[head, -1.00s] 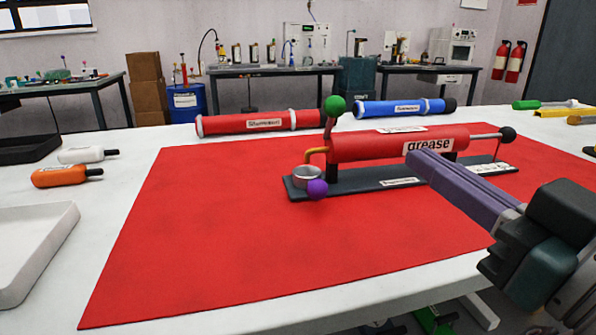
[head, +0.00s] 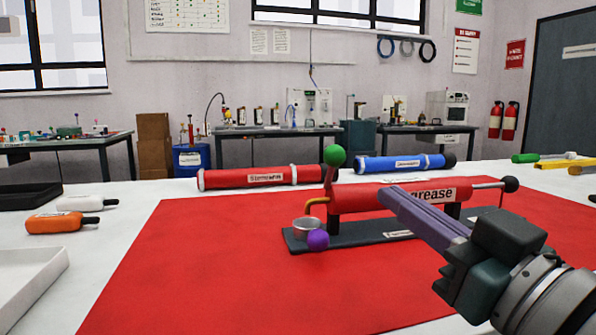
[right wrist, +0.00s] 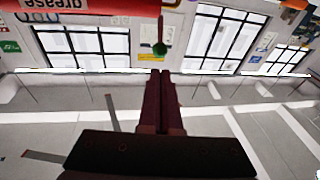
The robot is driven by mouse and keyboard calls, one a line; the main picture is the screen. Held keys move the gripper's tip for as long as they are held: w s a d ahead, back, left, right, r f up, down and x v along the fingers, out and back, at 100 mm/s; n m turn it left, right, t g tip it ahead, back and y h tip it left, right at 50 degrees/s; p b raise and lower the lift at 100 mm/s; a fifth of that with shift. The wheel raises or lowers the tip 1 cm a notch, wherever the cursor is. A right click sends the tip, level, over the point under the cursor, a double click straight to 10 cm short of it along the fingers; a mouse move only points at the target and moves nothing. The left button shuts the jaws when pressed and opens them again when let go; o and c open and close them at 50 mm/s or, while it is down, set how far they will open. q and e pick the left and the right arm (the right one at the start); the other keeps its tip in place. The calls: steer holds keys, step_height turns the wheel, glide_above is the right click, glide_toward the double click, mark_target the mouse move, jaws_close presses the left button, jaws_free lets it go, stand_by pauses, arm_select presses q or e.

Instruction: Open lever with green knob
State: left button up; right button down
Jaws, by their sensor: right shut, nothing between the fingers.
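The green knob (head: 335,155) tops an upright lever (head: 329,181) at the left end of the red grease pump tube (head: 358,198). The pump sits on a dark base (head: 372,233), with a purple ball (head: 318,239) beside a small metal cup (head: 306,227). My right gripper (head: 388,196) is shut and empty, in front of the tube and right of the lever in the head view. In the right wrist view the green knob (right wrist: 159,48) appears just beyond my shut fingertips (right wrist: 160,72), apart from them in the picture. My left gripper is not in view.
The pump stands on a red mat (head: 200,270) on a white table. A red tube (head: 225,180) and a blue tube (head: 385,165) lie behind. Orange (head: 55,223) and white bottles (head: 80,203) and a white tray (head: 30,285) are left. The mat's left part is clear.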

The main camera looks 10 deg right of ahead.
mark_target(340, 160)
steer(key=b+x, duration=0.1)
steer(key=x, duration=0.8)
steer(key=shift+w+b, duration=0.15)
steer(key=shift+b, duration=0.2)
